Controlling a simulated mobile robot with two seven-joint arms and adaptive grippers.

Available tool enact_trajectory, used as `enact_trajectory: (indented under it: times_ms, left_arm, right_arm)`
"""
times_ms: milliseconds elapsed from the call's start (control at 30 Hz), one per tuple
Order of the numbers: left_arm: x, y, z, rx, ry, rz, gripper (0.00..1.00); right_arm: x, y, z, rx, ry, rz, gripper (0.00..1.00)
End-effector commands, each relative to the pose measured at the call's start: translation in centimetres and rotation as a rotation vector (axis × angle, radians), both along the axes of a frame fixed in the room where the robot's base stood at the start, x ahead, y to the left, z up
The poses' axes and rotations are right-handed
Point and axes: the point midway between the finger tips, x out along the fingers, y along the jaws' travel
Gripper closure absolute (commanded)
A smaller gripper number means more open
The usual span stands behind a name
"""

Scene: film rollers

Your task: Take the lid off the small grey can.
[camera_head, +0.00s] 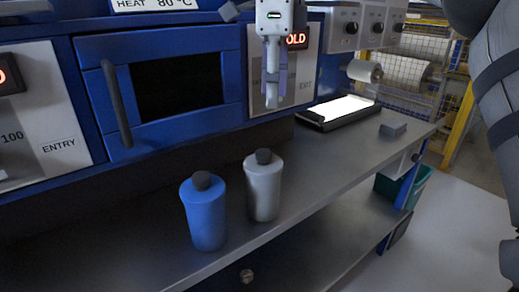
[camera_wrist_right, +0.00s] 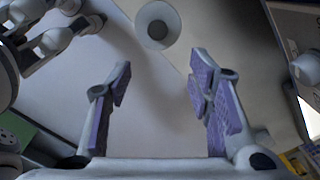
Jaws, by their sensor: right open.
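The small grey can (camera_head: 264,192) stands upright on the metal counter, with its dark lid (camera_head: 263,156) on top. In the right wrist view, a round grey top with a dark centre, apparently the can seen from above, shows beyond the fingertips (camera_wrist_right: 158,20). My right gripper (camera_head: 274,104) hangs above and behind the can in the head view, its fingers apart and nothing between them (camera_wrist_right: 160,70). Gripper parts at the upper left of the wrist view (camera_wrist_right: 60,35) look like my left gripper; its jaw state is unclear. It is not in the head view.
A blue machine (camera_head: 160,85) with a door handle stands behind. A lit panel (camera_head: 342,108) and a small grey block (camera_head: 393,130) lie to the right on the counter (camera_head: 315,170).

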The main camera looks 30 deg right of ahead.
Motion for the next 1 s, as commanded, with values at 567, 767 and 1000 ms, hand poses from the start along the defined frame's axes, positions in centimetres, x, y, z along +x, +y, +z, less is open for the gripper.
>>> enact_trajectory:
  times_ms: [567, 767, 1000]
  left_arm:
    - [0.1, 0.0, 0.1, 0.0, -0.003, 0.001, 0.6]
    - [0.1, 0.0, 0.2, 0.0, -0.006, 0.0, 0.6]
    - [0.1, 0.0, 0.2, 0.0, -0.006, 0.0, 0.6]
  right_arm:
    - [0.7, 0.8, -10.5, -0.001, 0.006, 0.0, 0.53]
    - [0.7, 0.8, -11.9, -0.001, 0.0, 0.0, 0.53]
    - [0.7, 0.8, -11.9, -0.001, 0.0, 0.0, 0.78]
